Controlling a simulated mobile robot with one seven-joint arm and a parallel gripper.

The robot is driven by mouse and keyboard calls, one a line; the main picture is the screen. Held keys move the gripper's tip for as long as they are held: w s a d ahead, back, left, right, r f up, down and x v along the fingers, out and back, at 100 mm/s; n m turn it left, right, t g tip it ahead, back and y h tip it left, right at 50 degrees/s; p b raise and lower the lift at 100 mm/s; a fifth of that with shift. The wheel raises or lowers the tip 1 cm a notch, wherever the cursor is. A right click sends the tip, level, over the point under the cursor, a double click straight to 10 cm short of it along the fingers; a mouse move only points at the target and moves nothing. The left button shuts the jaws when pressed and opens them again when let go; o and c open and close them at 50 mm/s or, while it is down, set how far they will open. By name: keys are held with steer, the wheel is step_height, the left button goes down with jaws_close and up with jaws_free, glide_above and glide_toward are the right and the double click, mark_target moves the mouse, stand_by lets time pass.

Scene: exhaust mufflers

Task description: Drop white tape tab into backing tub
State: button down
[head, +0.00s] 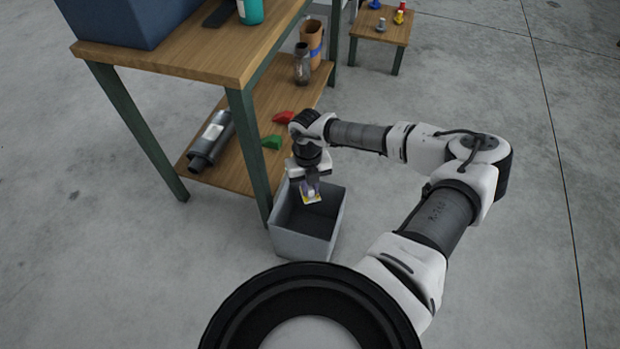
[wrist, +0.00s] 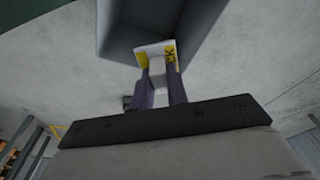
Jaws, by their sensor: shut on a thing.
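The backing tub, a grey open box (head: 304,241), stands on the floor beside the workbench leg. The tub also shows at the top of the wrist view (wrist: 208,50). My gripper (head: 311,191) points down over the tub's opening. It is shut on the white tape tab (head: 311,198), a small white piece with yellow parts. In the wrist view my gripper's fingers (wrist: 160,82) hold the tab (wrist: 155,50) between them, with the tub behind it. The exact height of the tab relative to the rim is hard to tell.
A wooden workbench (head: 200,50) with green legs stands at the left. Its lower shelf holds a muffler (head: 211,142), a red piece (head: 284,117), a green piece (head: 272,142) and a jar (head: 302,66). A small table (head: 380,24) stands behind. The floor at right is clear.

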mark_target(310, 196)
steer(key=m, duration=0.2)
steer(key=r+m, duration=0.1)
steer(key=m, duration=0.1)
steer(key=shift+s+r+y, duration=0.15)
steer(key=shift+y, duration=0.15)
step_height(310, 196, down, 6)
steer(key=b, duration=0.4)
steer(key=shift+r, duration=0.1)
steer(key=c, duration=1.3)
jaws_free()
steer(key=shift+r, duration=0.1)
step_height(310, 196, up, 14)
steer(key=w+p, duration=0.2)
steer(key=shift+f, duration=0.25)
steer(key=shift+f, duration=0.1)
